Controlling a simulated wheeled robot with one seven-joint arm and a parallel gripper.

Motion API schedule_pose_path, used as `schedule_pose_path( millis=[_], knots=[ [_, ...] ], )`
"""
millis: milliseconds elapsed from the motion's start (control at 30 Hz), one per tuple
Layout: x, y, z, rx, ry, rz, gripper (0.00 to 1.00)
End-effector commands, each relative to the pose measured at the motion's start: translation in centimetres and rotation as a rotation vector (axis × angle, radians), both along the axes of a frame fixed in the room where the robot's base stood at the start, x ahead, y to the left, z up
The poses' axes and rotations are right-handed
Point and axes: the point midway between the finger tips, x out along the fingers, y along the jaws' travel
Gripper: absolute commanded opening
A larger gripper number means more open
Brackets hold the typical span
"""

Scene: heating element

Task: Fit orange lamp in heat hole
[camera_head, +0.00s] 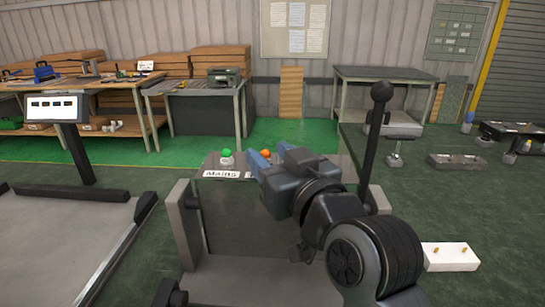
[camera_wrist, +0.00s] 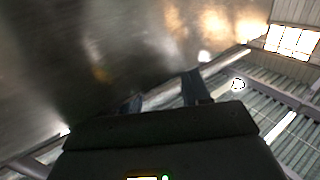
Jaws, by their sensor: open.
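An orange lamp (camera_head: 265,153) shows in the head view beside my gripper's blue fingers, along the top of the panel labelled "MAINS" (camera_head: 220,174). A green lamp (camera_head: 227,153) stands to its left on the same panel. My gripper (camera_head: 276,160) is open, at the panel's top right. Its body and fingers cover part of the panel, and I cannot tell whether it touches the orange lamp. In the wrist view my gripper's two fingers (camera_wrist: 165,96) are apart with no lamp seen between them. No hole marked heat is visible; it may be hidden behind the gripper.
A dark post with a round knob (camera_head: 381,92) rises right of the gripper. A screen on a stand (camera_head: 55,107) is at left. Workbenches (camera_head: 195,87) line the wall.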

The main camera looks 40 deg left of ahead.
Motion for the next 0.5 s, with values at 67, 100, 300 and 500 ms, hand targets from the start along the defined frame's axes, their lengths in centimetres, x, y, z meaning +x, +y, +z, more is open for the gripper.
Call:
schedule_pose_path(
  millis=[67,100,300,500],
  knots=[
    [0.0,0.0,-0.4,-0.004,0.006,0.0,0.47],
    [-0.1,-0.1,-0.4,-0.003,0.006,0.0,0.47],
    [-1.1,-2.2,-0.5,-0.002,0.006,-0.002,0.47],
    [-2.7,-5.0,-0.4,0.0,0.002,-0.002,0.47]
  ],
)
